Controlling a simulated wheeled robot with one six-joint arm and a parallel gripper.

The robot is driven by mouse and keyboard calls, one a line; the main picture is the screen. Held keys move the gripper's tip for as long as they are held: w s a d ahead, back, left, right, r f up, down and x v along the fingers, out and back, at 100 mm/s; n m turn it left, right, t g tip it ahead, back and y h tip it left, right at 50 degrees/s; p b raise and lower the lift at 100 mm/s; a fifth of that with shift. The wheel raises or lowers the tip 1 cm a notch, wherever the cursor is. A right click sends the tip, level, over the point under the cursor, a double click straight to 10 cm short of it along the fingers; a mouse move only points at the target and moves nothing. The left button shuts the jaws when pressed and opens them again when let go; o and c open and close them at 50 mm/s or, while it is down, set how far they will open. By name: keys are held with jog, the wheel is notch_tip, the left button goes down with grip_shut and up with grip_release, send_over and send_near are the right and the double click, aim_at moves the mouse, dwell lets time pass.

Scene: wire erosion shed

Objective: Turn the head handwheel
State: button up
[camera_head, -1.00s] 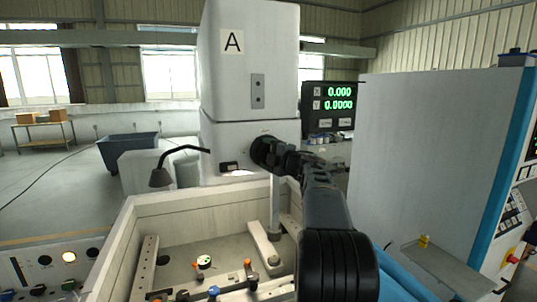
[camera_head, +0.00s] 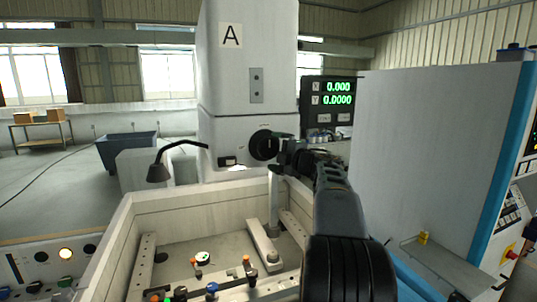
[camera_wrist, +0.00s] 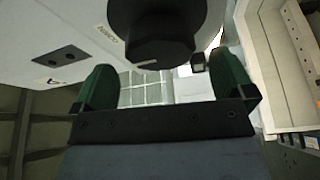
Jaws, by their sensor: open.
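The head handwheel (camera_head: 265,145) is a round black knob on the front of the white machine head (camera_head: 240,60) marked "A". In the wrist view the handwheel (camera_wrist: 160,35) is at the top centre, with a faceted hub on a wider disc. My gripper (camera_head: 285,152) is just right of the handwheel in the head view. In the wrist view my gripper (camera_wrist: 165,85) has its two green fingers spread apart, one on each side below the hub, with nothing between them. The hub appears beyond the fingertips, and I see no contact.
A black lamp (camera_head: 160,172) on a bent arm stands left of the handwheel. A digital readout (camera_head: 328,103) is to the right. Below is an open work tank (camera_head: 150,205) with clamps and coloured knobs. A tall grey cabinet (camera_head: 430,150) stands at the right.

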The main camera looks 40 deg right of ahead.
jog(key=s+d+b, duration=0.1)
jog(key=s+b, duration=0.1)
jog(key=s, duration=0.7)
jog(key=shift+f, duration=0.25)
jog(key=shift+d, duration=0.1)
